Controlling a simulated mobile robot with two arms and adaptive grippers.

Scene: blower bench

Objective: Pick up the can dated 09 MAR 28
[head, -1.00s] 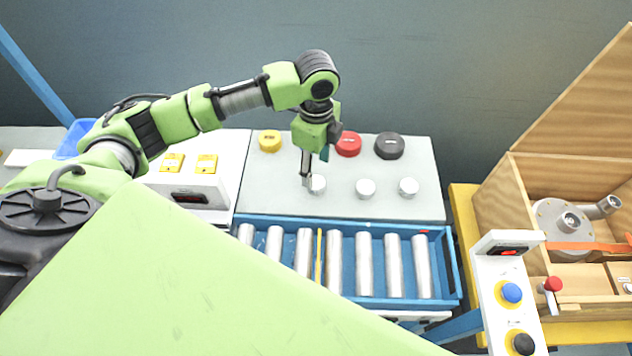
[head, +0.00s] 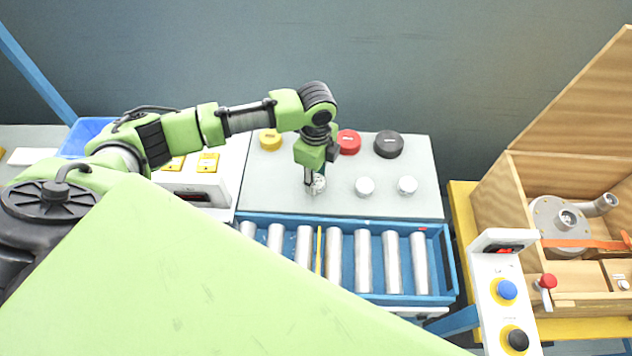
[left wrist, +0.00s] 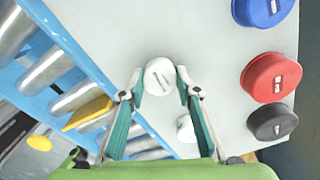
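Three small pale cans stand in a row on the grey bench top: a left one (head: 319,187), a middle one (head: 365,187) and a right one (head: 407,186). My left gripper (head: 314,186) is down at the left can and partly hides it in the head view. In the left wrist view this can's lid (left wrist: 160,76) lies between my two open fingertips, with a dark printed mark I cannot read. Another can (left wrist: 185,129) shows partly behind a finger. I cannot read any date. My right gripper is out of view.
Larger yellow (head: 270,140), red (head: 348,142) and black (head: 389,145) round tins stand behind the cans; a blue one (left wrist: 266,9) shows in the wrist view. A blue-framed roller conveyor (head: 449,262) runs in front. A wooden crate (head: 497,195) stands at right.

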